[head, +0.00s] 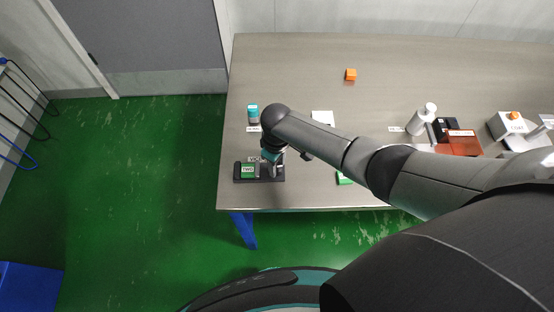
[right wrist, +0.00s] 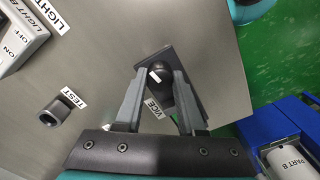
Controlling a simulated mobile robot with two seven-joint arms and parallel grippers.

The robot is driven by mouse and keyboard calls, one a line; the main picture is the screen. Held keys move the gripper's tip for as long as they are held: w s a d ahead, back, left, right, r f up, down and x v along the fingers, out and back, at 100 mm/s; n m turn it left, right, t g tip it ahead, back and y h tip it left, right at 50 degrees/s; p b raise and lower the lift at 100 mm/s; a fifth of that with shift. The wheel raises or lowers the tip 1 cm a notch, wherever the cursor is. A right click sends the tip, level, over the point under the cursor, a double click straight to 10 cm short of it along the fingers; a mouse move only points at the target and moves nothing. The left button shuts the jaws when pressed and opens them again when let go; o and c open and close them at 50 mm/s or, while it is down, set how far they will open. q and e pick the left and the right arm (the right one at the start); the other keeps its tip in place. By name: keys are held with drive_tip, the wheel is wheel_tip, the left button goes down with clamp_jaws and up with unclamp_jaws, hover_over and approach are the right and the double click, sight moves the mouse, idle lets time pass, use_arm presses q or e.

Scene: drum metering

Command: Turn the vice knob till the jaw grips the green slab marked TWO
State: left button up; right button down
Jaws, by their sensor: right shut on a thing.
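The dark vice (head: 239,178) sits near the front left corner of the table. The green slab marked TWO (head: 248,170) lies in it, towards its left side. My right gripper (head: 273,170) comes down over the vice's right part, just right of the slab. In the right wrist view, my right gripper (right wrist: 159,76) is shut on the black vice knob (right wrist: 156,68), with a finger on either side. The knob has a white mark on top. The slab cannot be made out in the wrist view, and the jaw's contact with it cannot be told. My left gripper is not in view.
A teal-and-grey item (head: 252,111) stands behind the vice. An orange cube (head: 350,74), a white bottle (head: 422,120), an orange-brown tray (head: 460,146) and another green item (head: 343,179) are on the table. The wrist view shows a switch box (right wrist: 18,40) and a dark cylinder (right wrist: 54,112).

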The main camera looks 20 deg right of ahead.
drive_tip(key=shift+m+p, duration=0.5)
drive_tip(key=shift+m, duration=0.5)
drive_tip(key=c, duration=0.8)
unclamp_jaws()
drive_tip(key=shift+r+p, duration=1.95)
drive_tip(key=shift+r, duration=5.75)
